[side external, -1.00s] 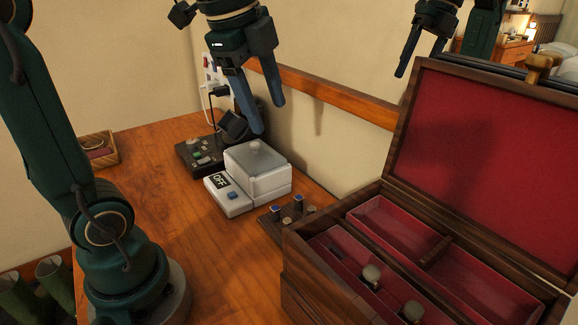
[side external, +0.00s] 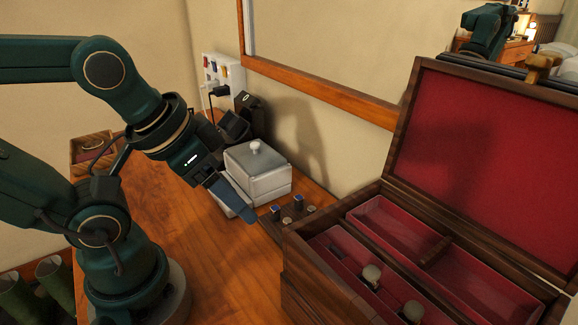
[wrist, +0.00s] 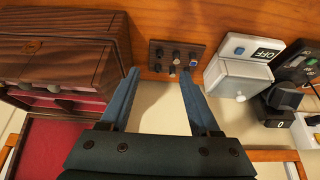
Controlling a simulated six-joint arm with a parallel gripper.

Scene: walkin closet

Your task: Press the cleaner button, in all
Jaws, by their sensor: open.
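The cleaner (side external: 258,175) is a pale grey box with a knobbed lid, standing on the wooden top against the wall. In the side view my gripper covers most of its front panel. In the wrist view the cleaner (wrist: 238,72) is at the right, with a blue button (wrist: 239,50) and a dark display (wrist: 266,54) reading OFF. My gripper (wrist: 160,72) is open and empty. Its fingers point down at the small dark stand beside the cleaner, with the button off to the right of the fingers. In the side view my gripper (side external: 248,222) is in front of the cleaner.
The dark stand (side external: 272,216) holds several small knobbed pieces. An open wooden jewellery box (side external: 295,290) with red lining stands to the right. A black device (side external: 252,117) and wall socket (side external: 222,78) are behind the cleaner. A small wooden tray (side external: 88,152) is at left.

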